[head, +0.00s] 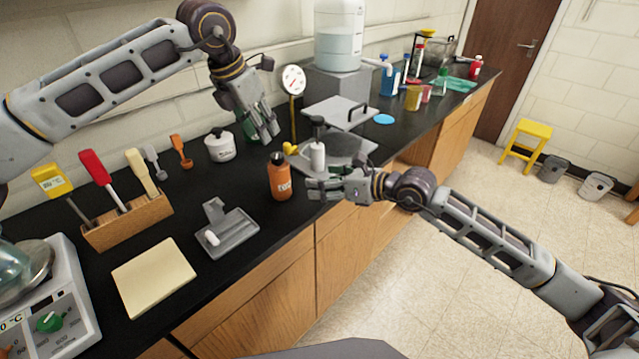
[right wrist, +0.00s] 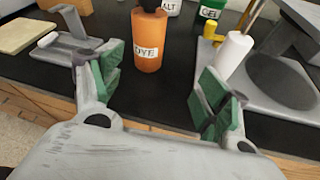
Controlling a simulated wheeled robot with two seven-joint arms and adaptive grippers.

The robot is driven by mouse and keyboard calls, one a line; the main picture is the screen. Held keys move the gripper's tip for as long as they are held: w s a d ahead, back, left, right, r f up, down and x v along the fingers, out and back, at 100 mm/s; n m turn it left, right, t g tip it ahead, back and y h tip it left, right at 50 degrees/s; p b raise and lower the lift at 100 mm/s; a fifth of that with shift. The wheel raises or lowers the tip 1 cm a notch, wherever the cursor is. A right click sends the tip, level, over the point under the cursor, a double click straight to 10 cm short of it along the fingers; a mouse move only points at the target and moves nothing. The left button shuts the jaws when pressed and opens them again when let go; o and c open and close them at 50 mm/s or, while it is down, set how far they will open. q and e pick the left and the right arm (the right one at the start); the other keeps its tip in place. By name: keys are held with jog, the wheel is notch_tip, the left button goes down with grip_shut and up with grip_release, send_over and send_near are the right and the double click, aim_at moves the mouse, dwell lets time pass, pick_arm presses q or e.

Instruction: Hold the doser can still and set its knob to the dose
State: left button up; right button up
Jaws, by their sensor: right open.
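An orange can marked DYE (head: 281,178) with a dark top stands upright near the bench's front edge; the can shows in the right wrist view (right wrist: 149,40). A white can marked SALT (head: 220,147) with a dark knob stands behind it. A green can marked GEL (right wrist: 212,8) shows at the top of the right wrist view. I cannot tell which is the doser can, or any knob's setting. My left gripper (head: 264,137) is low, right of the white can, its fingers apart. My right gripper (head: 310,190) (right wrist: 160,90) is open and empty, just right of the orange can.
A white cylinder (head: 317,158) and a yellow part (head: 290,147) stand close behind my right gripper. A grey stand (head: 234,235), yellow pad (head: 153,277) and wooden tool holder (head: 128,221) lie left. A dial gauge (head: 293,80) stands behind. Bare black bench separates them.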

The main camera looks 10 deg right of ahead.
aim_at(280, 180)
jog(key=shift+s+a+r+n, duration=0.25)
jog(key=shift+s+a+n, duration=0.1)
jog(key=shift+a+n, duration=0.15)
jog(key=shift+s+a+r+n, duration=0.2)
jog(key=shift+s+a+n, duration=0.2)
jog(key=shift+n, duration=0.1)
jog(key=shift+w+a+f, duration=0.1)
jog(key=shift+w, duration=0.05)
jog(key=shift+x, duration=6.75)
jog(key=shift+c, duration=0.4)
